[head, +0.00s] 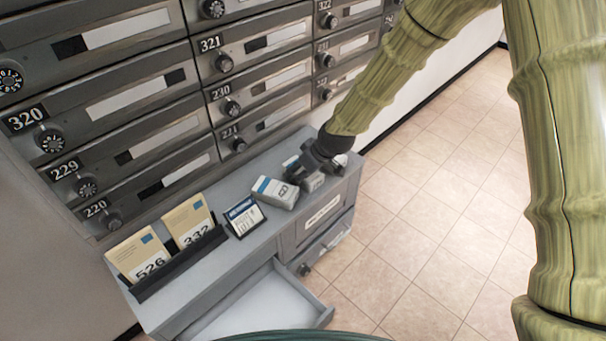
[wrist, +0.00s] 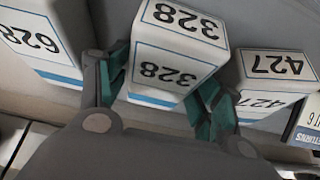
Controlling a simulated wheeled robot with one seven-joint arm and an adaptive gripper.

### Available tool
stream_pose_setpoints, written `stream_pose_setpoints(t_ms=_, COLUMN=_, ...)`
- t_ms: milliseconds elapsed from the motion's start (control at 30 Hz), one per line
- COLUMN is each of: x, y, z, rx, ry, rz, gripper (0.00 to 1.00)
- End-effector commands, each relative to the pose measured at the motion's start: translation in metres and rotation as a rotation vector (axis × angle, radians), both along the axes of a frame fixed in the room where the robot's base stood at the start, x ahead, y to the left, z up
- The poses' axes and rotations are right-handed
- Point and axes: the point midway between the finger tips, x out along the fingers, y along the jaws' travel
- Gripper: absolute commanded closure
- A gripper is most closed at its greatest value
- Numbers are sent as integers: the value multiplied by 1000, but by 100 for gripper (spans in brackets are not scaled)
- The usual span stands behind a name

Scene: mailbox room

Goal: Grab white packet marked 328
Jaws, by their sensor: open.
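The white packet marked 328 (wrist: 168,50) stands in the middle of the wrist view, its number upside down and a blue stripe along its lower edge. My gripper (wrist: 163,90) is open, with one green-padded finger on each side of this packet. I cannot tell whether the pads touch it. In the head view my gripper (head: 312,168) is over the right part of the grey cabinet top, and the 328 packet (head: 314,183) is mostly hidden by it.
White packet 427 (wrist: 275,80) is close on one side, and packet 628 (wrist: 45,42) on the other. The head view shows 427 (head: 275,192), a small sign (head: 243,216), a holder (head: 180,264) with envelopes 526 and 332, an open drawer (head: 262,310), and mailboxes behind.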

Motion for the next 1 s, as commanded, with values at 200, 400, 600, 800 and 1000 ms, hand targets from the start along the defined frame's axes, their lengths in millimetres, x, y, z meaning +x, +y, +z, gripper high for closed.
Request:
stream_pose_setpoints(t_ms=200, x=0, y=0, z=-1, rx=-1, ry=1, rz=0, gripper=34)
stream_pose_setpoints(t_ms=400, x=0, y=0, z=-3, rx=0, ry=0, rz=0, gripper=41)
stream_pose_setpoints(t_ms=600, x=0, y=0, z=-3, rx=-1, ry=1, rz=0, gripper=72)
stream_pose_setpoints(t_ms=800, x=-1, y=0, z=-4, rx=-1, ry=1, rz=0, gripper=72)
stream_pose_setpoints(t_ms=1000, x=0, y=0, z=2, rx=0, ry=0, rz=0, gripper=72)
